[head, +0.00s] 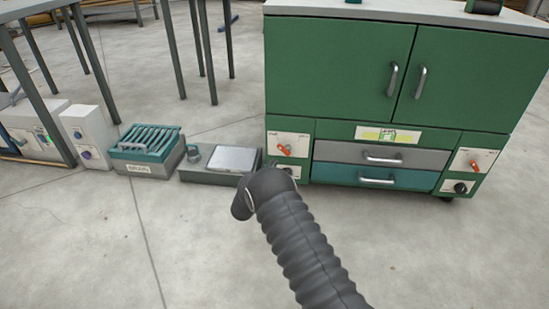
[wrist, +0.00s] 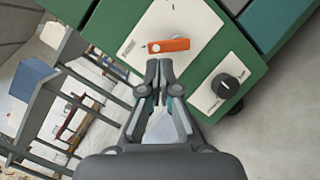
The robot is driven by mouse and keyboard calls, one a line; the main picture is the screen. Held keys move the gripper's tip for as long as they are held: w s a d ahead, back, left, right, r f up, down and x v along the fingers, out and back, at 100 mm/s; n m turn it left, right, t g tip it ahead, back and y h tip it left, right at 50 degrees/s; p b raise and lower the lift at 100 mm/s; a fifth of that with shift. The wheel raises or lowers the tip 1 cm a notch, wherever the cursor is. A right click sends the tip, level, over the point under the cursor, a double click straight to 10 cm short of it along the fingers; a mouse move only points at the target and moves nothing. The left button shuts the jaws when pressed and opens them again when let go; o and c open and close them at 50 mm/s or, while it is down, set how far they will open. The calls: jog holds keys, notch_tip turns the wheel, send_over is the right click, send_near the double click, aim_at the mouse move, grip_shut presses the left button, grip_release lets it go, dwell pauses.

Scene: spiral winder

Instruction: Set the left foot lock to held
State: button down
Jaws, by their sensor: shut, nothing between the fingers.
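The left foot panel is a white plate (head: 289,140) with an orange lever (head: 284,150) at the lower left of the green cabinet (head: 335,70). In the wrist view the orange lever (wrist: 168,45) lies across its white plate (wrist: 190,22), with small print too small to read. A black knob (wrist: 225,86) sits on a separate white plate beside it. My gripper (wrist: 158,66) is shut and empty, its fingertips just below the orange lever; I cannot tell whether they touch. In the head view my arm hides the gripper and part of the lower left panel.
A matching right panel has an orange lever (head: 474,166) and a black knob (head: 461,188). A grey drawer (head: 340,154) and a teal drawer (head: 345,175) lie between the panels. A scale-like box (head: 232,160) and a slatted teal box (head: 150,140) stand left. Floor in front is clear.

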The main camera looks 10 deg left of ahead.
aim_at(284, 150)
jog(key=s+a+f+n+t+y, duration=0.1)
jog(key=a+f+n+y, duration=0.1)
jog(key=a+f, duration=0.2)
notch_tip(284, 150, down, 2)
jog(key=shift+a+y, duration=0.4)
jog(key=w+d+r+b, duration=0.1)
jog(key=w+d+r, duration=0.3)
jog(key=w, duration=0.5)
jog(key=shift+w+d+r, duration=0.2)
jog(key=shift+d+r, duration=0.1)
jog(key=shift+d, duration=0.2)
jog(key=shift+r, duration=0.2)
jog(key=shift+p, duration=0.3)
